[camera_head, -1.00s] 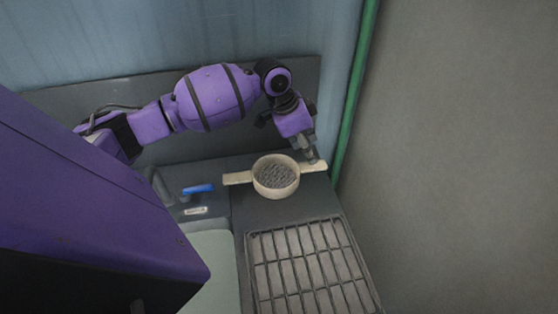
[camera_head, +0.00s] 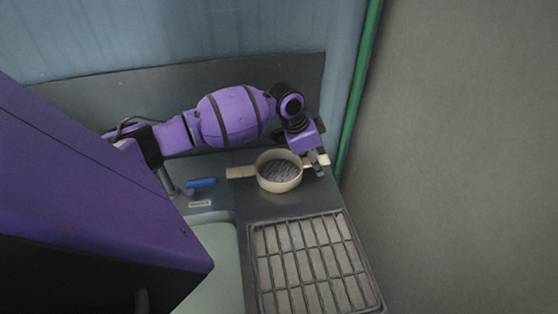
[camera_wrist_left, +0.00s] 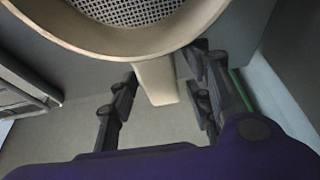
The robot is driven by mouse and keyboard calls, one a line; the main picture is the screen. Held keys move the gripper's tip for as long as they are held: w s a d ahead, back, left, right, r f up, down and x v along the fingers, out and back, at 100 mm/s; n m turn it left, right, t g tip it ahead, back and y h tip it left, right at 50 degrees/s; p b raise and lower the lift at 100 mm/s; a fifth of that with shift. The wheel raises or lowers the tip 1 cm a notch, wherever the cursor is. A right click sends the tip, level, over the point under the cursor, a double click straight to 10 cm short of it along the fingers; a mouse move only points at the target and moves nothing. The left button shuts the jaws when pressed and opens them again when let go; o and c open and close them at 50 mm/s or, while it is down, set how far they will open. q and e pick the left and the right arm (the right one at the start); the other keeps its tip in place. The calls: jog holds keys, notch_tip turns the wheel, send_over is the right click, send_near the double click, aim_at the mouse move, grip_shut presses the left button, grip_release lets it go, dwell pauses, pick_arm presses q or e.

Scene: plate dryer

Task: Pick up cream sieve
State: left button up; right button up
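The cream sieve (camera_head: 264,181) is a round cream bowl with a mesh bottom and two flat handles pointing left and right. It sits upright on the grey counter behind the drying rack. My left gripper (camera_head: 318,168) is at its right handle, pointing down. In the left wrist view the sieve (camera_wrist_left: 125,38) fills the top, and its handle (camera_wrist_left: 156,82) reaches between the two separated fingers of my left gripper (camera_wrist_left: 160,105). My right gripper is not in view.
A drying rack (camera_head: 309,264) lies in front of the sieve. A sink basin (camera_head: 218,262) and a blue-handled tap (camera_head: 201,183) are to the left. A green pipe (camera_head: 357,96) and a bare wall (camera_head: 460,150) stand close on the right.

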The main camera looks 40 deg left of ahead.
pick_arm(q)
jog(key=c, duration=0.8)
jog(key=shift+c, duration=0.6)
jog(key=shift+r, duration=0.15)
